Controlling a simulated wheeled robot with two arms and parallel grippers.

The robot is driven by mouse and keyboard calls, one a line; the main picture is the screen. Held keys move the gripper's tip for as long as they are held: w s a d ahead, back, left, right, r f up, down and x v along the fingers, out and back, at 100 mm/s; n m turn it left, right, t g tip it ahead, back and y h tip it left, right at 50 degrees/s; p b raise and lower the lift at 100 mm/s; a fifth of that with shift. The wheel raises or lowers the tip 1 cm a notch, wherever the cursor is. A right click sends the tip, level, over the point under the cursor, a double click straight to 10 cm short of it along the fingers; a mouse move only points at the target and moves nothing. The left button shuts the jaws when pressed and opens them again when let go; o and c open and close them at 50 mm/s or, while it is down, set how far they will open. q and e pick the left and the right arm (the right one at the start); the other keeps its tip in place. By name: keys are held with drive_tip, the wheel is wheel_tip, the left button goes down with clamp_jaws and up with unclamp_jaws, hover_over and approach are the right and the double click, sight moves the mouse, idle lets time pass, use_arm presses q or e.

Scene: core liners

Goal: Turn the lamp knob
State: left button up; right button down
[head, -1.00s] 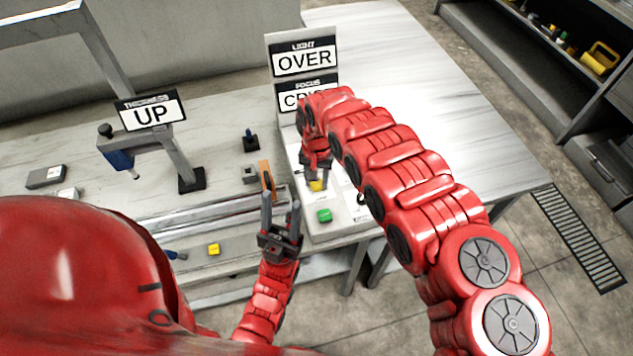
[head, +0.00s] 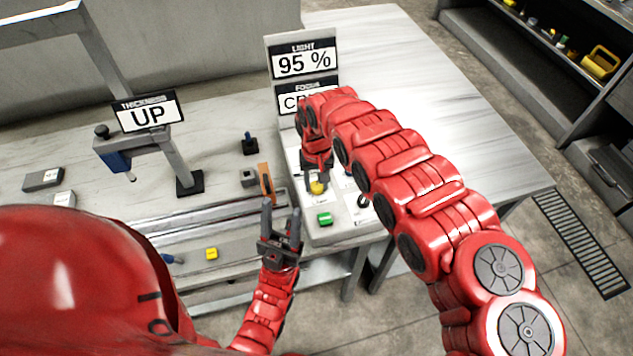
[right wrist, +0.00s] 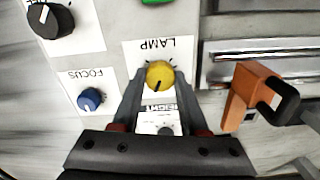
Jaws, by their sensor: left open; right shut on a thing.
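The yellow lamp knob (right wrist: 159,74) sits on a white label reading LAMP in the right wrist view, its dark mark pointing toward my gripper. My right gripper (right wrist: 158,92) is shut on the knob, one finger on each side. In the head view the yellow knob (head: 317,188) shows just below my right gripper (head: 317,178). The LIGHT display (head: 304,62) reads 95 %. My left gripper (head: 281,222) is open and empty, fingers pointing up, near the bench's front edge.
Close by are a green button (head: 325,219), a blue focus knob (right wrist: 91,99), a black knob (right wrist: 50,20) and an orange-handled clamp (right wrist: 246,95). The FOCUS display (head: 300,97) is partly hidden by my right arm. The THICKNESS display (head: 150,112) reads UP.

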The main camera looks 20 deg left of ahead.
sight(317, 185)
drive_tip(key=shift+c, duration=2.2)
unclamp_jaws()
drive_tip(key=shift+r, duration=0.1)
wheel_tip(317, 185, up, 17)
drive_tip(key=b, duration=0.3)
drive_tip(key=shift+r, duration=0.1)
